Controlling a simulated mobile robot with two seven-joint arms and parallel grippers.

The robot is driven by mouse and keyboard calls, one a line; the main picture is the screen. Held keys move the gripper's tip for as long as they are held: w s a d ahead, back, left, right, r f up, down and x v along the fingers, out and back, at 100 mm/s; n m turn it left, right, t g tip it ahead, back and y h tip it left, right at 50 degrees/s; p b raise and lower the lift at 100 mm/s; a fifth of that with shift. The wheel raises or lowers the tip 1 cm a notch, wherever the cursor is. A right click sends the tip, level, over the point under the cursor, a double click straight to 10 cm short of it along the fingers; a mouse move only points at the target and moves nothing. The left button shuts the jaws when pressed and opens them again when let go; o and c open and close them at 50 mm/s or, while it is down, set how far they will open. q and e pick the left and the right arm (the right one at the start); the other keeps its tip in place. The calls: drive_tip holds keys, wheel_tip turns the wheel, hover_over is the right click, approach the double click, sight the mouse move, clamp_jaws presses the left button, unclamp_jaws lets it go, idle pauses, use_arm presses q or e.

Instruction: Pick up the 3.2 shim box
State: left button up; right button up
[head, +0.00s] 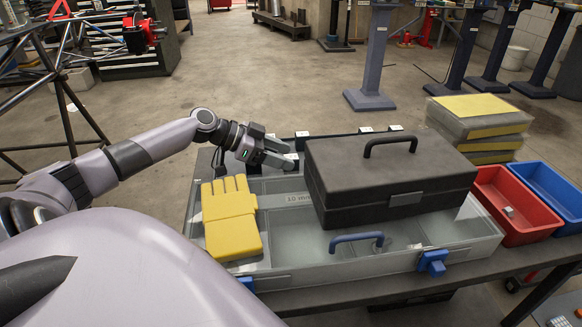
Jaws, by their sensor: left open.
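My left gripper (288,153) is open and empty. It is over the back edge of a large clear, flat case, left of a dark toolbox. The clear case (290,272) has a blue handle, blue latches and a label (299,198) starting "10", partly covered by the toolbox. I cannot read "3.2" anywhere, so I cannot tell which thing is the 3.2 shim box. The dark toolbox (395,178) with a top handle rests on the clear case. A yellow glove (231,219) lies on the case's left part. My right gripper is out of view.
A stack of clear boxes with yellow inside (478,122) stands at the back right. A red bin (515,206) holding a small grey piece and a blue bin (555,193) sit right of the case. The bench's front edge (330,300) is narrow. Concrete floor lies behind.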

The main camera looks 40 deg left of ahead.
use_arm(q)
drive_tip(key=shift+x, duration=1.2)
drive_tip(key=shift+w+d, duration=0.1)
drive_tip(key=shift+w, duration=0.15)
drive_tip(key=c, duration=1.1)
drive_tip(key=shift+o, duration=0.2)
